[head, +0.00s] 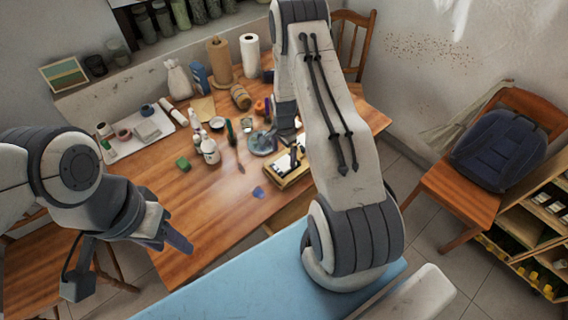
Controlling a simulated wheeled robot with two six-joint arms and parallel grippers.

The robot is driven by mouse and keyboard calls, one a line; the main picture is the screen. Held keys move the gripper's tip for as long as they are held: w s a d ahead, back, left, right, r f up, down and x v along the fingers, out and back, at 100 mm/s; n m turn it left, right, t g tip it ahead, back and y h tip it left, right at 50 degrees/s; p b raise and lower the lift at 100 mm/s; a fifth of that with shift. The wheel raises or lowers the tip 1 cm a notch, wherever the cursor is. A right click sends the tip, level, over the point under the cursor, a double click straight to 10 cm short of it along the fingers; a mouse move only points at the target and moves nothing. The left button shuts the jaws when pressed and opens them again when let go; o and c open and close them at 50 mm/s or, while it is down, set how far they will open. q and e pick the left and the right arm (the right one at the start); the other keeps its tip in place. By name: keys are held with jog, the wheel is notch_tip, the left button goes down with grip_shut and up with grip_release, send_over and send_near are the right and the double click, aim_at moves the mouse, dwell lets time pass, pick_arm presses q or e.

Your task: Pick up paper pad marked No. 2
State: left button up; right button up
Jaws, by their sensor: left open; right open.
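I cannot read a No. 2 mark on any pad. A flat tan pad or sheet (203,108) lies near the back of the wooden table, and a small grey block or pad (147,132) lies on the white tray at the left. I cannot tell if either is the paper pad.
Bottles, paper rolls and small pots crowd the back of the wooden table (195,235). A wooden box (292,178) with dark parts stands beside my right arm. A blue surface (255,285) is in front. A chair with a dark backpack (498,150) stands right.

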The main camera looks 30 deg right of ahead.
aim_at(284, 163)
notch_tip(284, 163, down, 3)
jog(key=shift+d+f+p, duration=0.1)
jog(key=shift+p, duration=0.75)
jog(key=shift+f, duration=0.65)
jog(key=shift+c, duration=0.3)
jog(key=c, duration=1.3)
jog(key=shift+r, duration=0.1)
